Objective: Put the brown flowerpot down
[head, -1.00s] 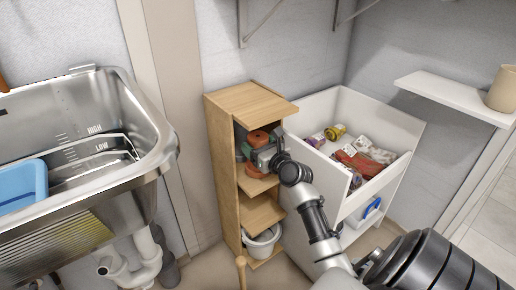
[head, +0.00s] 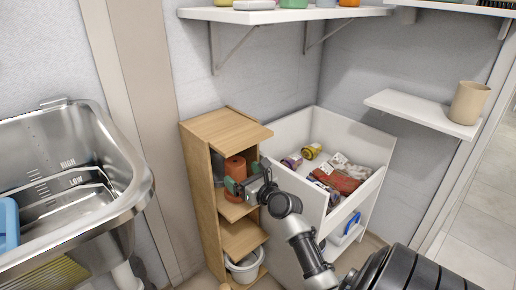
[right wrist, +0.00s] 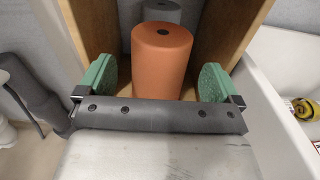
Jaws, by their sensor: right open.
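The brown flowerpot (head: 235,167), an orange-brown cylinder, stands upright in the upper compartment of the narrow wooden shelf unit (head: 200,175). In the right wrist view the flowerpot (right wrist: 161,60) shows a small dark hole in its flat top. My right gripper (head: 240,187) is at the front of that compartment. In the right wrist view its two green fingertips (right wrist: 158,80) are spread wide, one on each side of the pot, with a gap on both sides. The pot's base is hidden by the gripper. My left gripper is not in view.
A grey cylinder (right wrist: 155,12) stands behind the pot. A white bucket (head: 243,267) is in the low compartment. An open white drawer (head: 365,188) with packets and jars is close on the right. A tan cup (head: 469,101) stands on a wall shelf; a metal basin (head: 125,195) is left.

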